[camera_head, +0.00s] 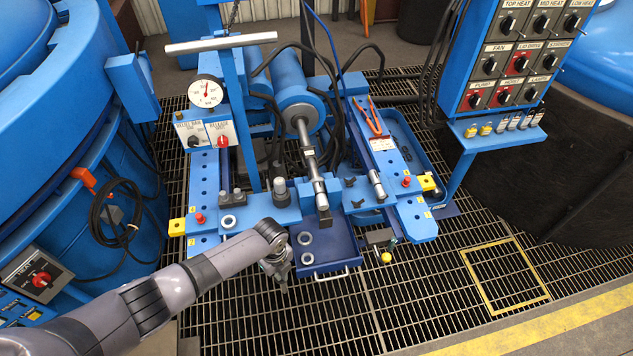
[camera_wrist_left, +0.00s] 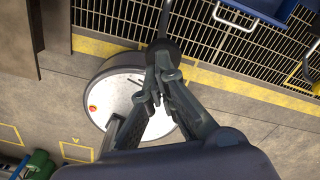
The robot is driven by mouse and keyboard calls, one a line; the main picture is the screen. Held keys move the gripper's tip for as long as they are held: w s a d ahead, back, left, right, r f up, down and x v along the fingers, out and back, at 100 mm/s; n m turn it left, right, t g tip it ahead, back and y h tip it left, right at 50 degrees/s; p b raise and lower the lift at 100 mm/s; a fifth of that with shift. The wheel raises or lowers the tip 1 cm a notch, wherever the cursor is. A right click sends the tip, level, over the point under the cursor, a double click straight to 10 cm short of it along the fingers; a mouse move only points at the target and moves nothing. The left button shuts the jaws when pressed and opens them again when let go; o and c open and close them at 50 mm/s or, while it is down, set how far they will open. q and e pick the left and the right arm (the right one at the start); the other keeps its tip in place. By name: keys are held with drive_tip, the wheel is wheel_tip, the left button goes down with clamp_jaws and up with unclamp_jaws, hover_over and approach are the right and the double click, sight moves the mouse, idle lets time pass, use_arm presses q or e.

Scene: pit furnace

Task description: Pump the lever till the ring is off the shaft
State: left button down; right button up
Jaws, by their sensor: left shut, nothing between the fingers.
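The steel shaft (camera_head: 308,150) runs from the blue cylinder toward the front of the blue press. Bright collars sit near its front end (camera_head: 318,187); I cannot tell which is the ring. My left gripper (camera_head: 280,270) is shut and empty, in front of the press beside the blue tray. In the left wrist view its fingers (camera_wrist_left: 160,82) are together just below a dark rounded knob (camera_wrist_left: 161,52) on a thin grey rod, possibly the lever. I cannot tell whether they touch. The head view does not show that knob clearly. My right gripper is out of view.
The blue tray (camera_head: 332,257) has loose rings (camera_head: 305,238) and a front handle. A gauge (camera_head: 206,91) and a pale bar (camera_head: 220,43) stand at left. A control panel (camera_head: 510,55) is at right.

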use_arm(q)
wheel_tip(320, 180, down, 10)
drive_tip(key=s+b, duration=0.2)
drive_tip(key=b, duration=0.4)
drive_tip(key=shift+s+d+b, duration=0.25)
drive_tip(key=shift+d+b, duration=0.05)
drive_tip(key=shift+b, duration=0.1)
drive_tip(key=r+p, duration=0.3)
drive_tip(key=w+r+p, duration=0.1)
drive_tip(key=r+p, duration=0.1)
drive_tip(key=r, duration=0.2)
drive_tip(key=w+r+p, duration=0.1)
drive_tip(key=r+p, duration=0.2)
drive_tip(key=r, duration=0.1)
drive_tip(key=shift+w+a+p, duration=0.25)
drive_tip(key=shift+a+p, duration=0.1)
drive_tip(key=shift+f, duration=0.15)
